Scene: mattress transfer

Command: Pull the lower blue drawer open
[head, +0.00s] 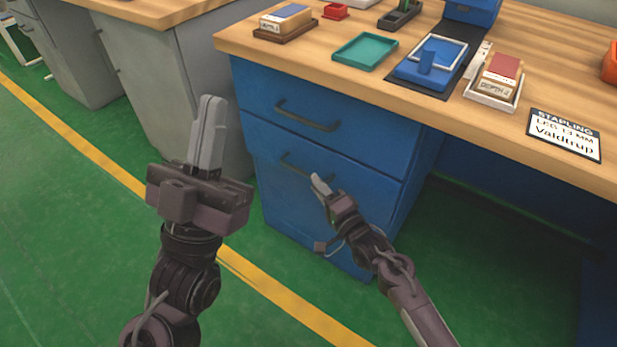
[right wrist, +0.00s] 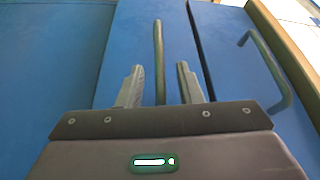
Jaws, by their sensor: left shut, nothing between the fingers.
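The lower blue drawer (head: 370,190) is in the blue cabinet under the workbench, and its front looks flush with the cabinet. Its dark bar handle (head: 294,167) is partly hidden by my right gripper (head: 318,182) in the head view. In the right wrist view, the handle (right wrist: 159,50) runs between the two fingers of my right gripper (right wrist: 160,84). These fingers are open, with a gap on each side of the bar. My left gripper (head: 211,98) is shut and empty, raised to the left of the cabinet.
The upper blue drawer (head: 250,95) with its own handle (head: 307,118) sits just above. The wooden benchtop (head: 290,62) holds a green tray (head: 365,51), stamps and a label card (head: 565,134). Grey cabinets (head: 155,90) stand at left. Green floor in front is clear.

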